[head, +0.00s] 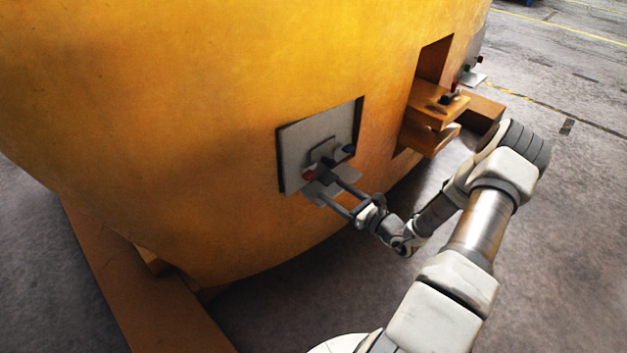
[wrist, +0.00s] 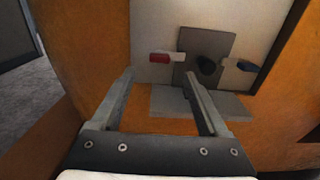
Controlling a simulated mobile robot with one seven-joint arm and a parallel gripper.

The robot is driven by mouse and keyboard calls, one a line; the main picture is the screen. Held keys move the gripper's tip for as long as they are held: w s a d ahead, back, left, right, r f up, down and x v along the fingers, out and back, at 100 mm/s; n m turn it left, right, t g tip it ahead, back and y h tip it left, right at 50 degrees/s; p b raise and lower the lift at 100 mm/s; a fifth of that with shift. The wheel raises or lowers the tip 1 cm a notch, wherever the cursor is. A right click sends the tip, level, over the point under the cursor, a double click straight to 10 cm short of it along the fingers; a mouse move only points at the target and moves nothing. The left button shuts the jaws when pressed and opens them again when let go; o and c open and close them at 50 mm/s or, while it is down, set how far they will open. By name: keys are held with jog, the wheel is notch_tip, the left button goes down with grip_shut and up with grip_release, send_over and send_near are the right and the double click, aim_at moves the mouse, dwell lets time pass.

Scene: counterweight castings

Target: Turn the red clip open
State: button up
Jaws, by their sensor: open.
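The red clip (head: 309,175) is a small red piece on the left of a grey fitting on a pale grey panel. The panel (head: 301,133) sits in a recess of the yellow casting. In the wrist view the red clip (wrist: 160,57) lies roughly level, just beyond my left fingertip. A dark blue clip (head: 348,149) is on the right of the same fitting; it also shows in the wrist view (wrist: 246,66). My gripper (head: 326,188) is open and empty in front of the fitting. In the wrist view its fingertips (wrist: 158,75) spread below the clips, apparently apart from them.
A grey plate (wrist: 204,43) with a dark round part stands between the clips, and a grey ledge (head: 338,184) juts out below. Orange brackets (head: 432,118) stick out of the casting at right. An orange beam (head: 135,275) lies on the floor.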

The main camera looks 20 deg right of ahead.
aim_at(312, 176)
jog(key=b+x, duration=0.1)
jog(key=x, duration=0.7)
jog(key=shift+w+a+b, duration=0.15)
jog(key=shift+w+b, duration=0.15)
grip_shut()
